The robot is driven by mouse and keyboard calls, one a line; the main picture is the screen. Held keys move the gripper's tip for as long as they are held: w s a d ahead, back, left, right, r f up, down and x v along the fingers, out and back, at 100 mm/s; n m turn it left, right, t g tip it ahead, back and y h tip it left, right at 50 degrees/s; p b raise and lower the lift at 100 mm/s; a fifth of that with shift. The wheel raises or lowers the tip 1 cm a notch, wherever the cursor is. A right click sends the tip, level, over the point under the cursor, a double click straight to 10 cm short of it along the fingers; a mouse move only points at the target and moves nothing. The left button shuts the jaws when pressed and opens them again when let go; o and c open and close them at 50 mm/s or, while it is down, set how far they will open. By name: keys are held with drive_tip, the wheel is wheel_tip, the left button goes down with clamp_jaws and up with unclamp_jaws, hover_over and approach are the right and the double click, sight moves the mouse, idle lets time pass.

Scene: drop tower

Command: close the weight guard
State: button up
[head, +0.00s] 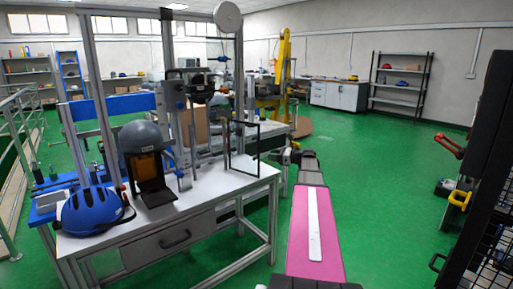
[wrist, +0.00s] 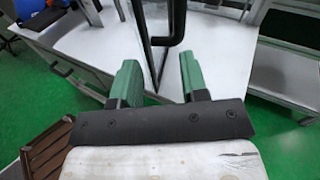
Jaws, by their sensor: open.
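The weight guard (head: 258,142) is a clear panel in a thin black frame, standing swung out from the drop tower (head: 190,120) over the right part of the white table. In the wrist view a black bar handle (wrist: 178,22) and a thin black frame edge (wrist: 146,42) show beyond my fingers. My gripper (head: 284,156) is just right of the guard in the head view. In the wrist view my gripper (wrist: 158,76) has its two green fingers apart, with the handle ahead of the gap between them. I cannot tell whether anything touches.
The white table (head: 225,190) carries a blue helmet (head: 92,211) at its front left and a grey helmet (head: 144,136) on a stand under the tower. A black mesh cabinet (head: 485,190) stands at the right. Green floor (head: 390,190) is open between them.

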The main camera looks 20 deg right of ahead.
sight(258, 147)
drive_tip(key=shift+m+t+y, duration=0.3)
drive_tip(key=shift+m+t, duration=0.1)
drive_tip(key=shift+m, duration=0.2)
drive_tip(key=w+a, duration=0.1)
drive_tip(key=w, duration=0.1)
drive_tip(key=w+a+r, duration=0.1)
drive_tip(key=w+a, duration=0.1)
drive_tip(key=w, duration=0.1)
drive_tip(key=w+a+r, duration=0.1)
drive_tip(key=w+a, duration=0.1)
drive_tip(key=w, duration=0.1)
drive_tip(key=shift+a+r, duration=0.1)
drive_tip(key=shift+r, duration=0.05)
drive_tip(key=shift+c, duration=0.4)
drive_tip(key=shift+s, duration=0.1)
clamp_jaws()
